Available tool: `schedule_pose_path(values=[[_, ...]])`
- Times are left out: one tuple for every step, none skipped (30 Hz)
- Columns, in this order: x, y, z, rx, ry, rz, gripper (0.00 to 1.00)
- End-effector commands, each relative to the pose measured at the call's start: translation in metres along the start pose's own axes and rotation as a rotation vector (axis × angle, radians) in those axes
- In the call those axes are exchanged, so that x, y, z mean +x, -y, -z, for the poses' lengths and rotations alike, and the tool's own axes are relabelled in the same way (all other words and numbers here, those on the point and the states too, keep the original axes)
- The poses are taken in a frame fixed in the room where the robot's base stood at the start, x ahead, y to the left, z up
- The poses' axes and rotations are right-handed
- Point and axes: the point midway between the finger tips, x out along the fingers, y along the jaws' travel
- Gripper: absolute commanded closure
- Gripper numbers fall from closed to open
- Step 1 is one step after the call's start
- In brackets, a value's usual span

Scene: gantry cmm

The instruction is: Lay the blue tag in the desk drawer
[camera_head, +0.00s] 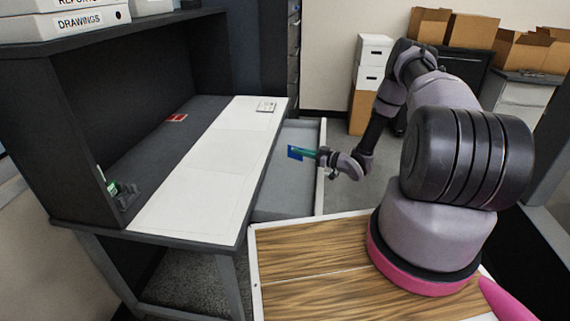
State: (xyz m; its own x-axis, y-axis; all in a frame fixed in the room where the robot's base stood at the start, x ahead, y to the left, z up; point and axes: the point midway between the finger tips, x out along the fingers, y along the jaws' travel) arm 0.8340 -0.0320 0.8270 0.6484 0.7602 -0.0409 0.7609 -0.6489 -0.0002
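The blue tag (294,152) is at the tip of my gripper (307,154), over the open desk drawer (284,196). My gripper looks shut on its right end, though the fingers are small in view. The drawer is pulled out to the right from under the desk top, and its grey floor looks bare where I can see it. The tag appears held above the drawer floor; its exact height is hard to judge.
The desk (190,200) has a white top strip with a small pale device (266,107). A red tag-like piece (176,117) lies on the dark part, and a green item (112,188) stands at left. White boxes (373,60) and cardboard boxes (473,31) stand behind.

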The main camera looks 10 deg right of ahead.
Motion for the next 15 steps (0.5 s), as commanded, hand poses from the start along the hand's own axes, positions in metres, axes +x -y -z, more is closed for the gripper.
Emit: schedule_pose_path(values=[[0.001, 0.001, -0.01, 0.0, 0.0, 0.001, 1.0], [0.001, 0.001, -0.014, -0.001, 0.0, 0.001, 1.0], [0.001, 0.001, -0.019, -0.001, -0.001, 0.001, 1.0], [0.001, 0.0, -0.022, -0.001, -0.001, 0.0, 1.0], [0.001, 0.0, -0.024, -0.001, -0.001, 0.0, 1.0], [0.001, -0.001, -0.026, -0.001, -0.001, -0.001, 1.0], [0.001, -0.001, -0.028, -0.001, -0.001, -0.001, 1.0], [0.001, -0.001, -0.03, -0.001, 0.0, -0.001, 1.0], [0.001, 0.0, -0.034, 0.0, 0.0, -0.001, 1.0], [0.001, 0.0, -0.038, 0.0, 0.0, 0.0, 1.0], [0.001, 0.0, -0.042, 0.0, 0.0, 0.0, 1.0], [0.002, 0.0, -0.048, 0.0, 0.0, 0.0, 1.0], [0.002, 0.0, -0.053, 0.0, 0.0, 0.0, 1.0], [0.003, 0.0, -0.057, 0.0, 0.0, 0.0, 1.0], [0.003, 0.0, -0.061, 0.0, 0.0, 0.0, 1.0]])
